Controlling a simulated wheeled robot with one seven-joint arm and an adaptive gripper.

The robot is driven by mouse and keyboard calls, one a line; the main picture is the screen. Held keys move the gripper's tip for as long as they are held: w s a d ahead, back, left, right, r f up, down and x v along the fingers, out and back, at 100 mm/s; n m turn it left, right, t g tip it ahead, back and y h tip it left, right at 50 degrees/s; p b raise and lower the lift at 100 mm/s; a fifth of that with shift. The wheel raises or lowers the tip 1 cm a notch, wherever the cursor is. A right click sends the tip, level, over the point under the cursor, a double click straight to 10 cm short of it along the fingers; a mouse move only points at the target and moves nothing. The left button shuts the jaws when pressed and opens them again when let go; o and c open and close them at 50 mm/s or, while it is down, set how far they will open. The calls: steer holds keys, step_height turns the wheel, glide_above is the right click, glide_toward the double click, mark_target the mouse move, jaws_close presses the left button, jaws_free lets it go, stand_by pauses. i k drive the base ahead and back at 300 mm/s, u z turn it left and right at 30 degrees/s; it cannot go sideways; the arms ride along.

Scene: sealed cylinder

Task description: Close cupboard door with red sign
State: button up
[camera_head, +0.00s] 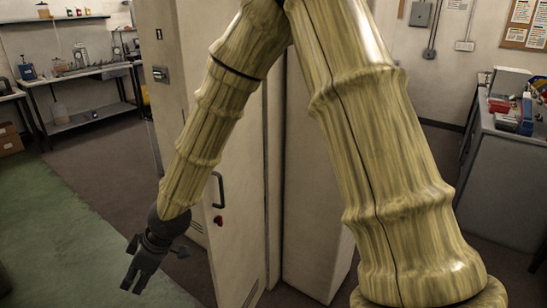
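A tall pale cupboard (303,240) stands in the middle, largely hidden behind my arm. A pale door panel (238,215) with a dark handle and a small red knob (219,220) shows between my arm links. It seems to stand ajar, but how far I cannot tell. Another pale upright panel (160,35) with a dark latch rises behind my forearm. No red sign is clearly visible. My gripper (132,289) is at lower left, pointing down, with its fingers apart and empty. It is left of the door panel and appears apart from it.
A workbench (85,72) with bottles and tools stands at the back left, and a cardboard box (9,138) at the left edge. A grey cabinet (500,180) with red and blue items on top is at right. The green floor at left is clear.

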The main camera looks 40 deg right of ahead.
mark_target(234, 190)
steer(key=z, duration=0.9)
steer(key=i, duration=0.25)
steer(key=z, duration=0.05)
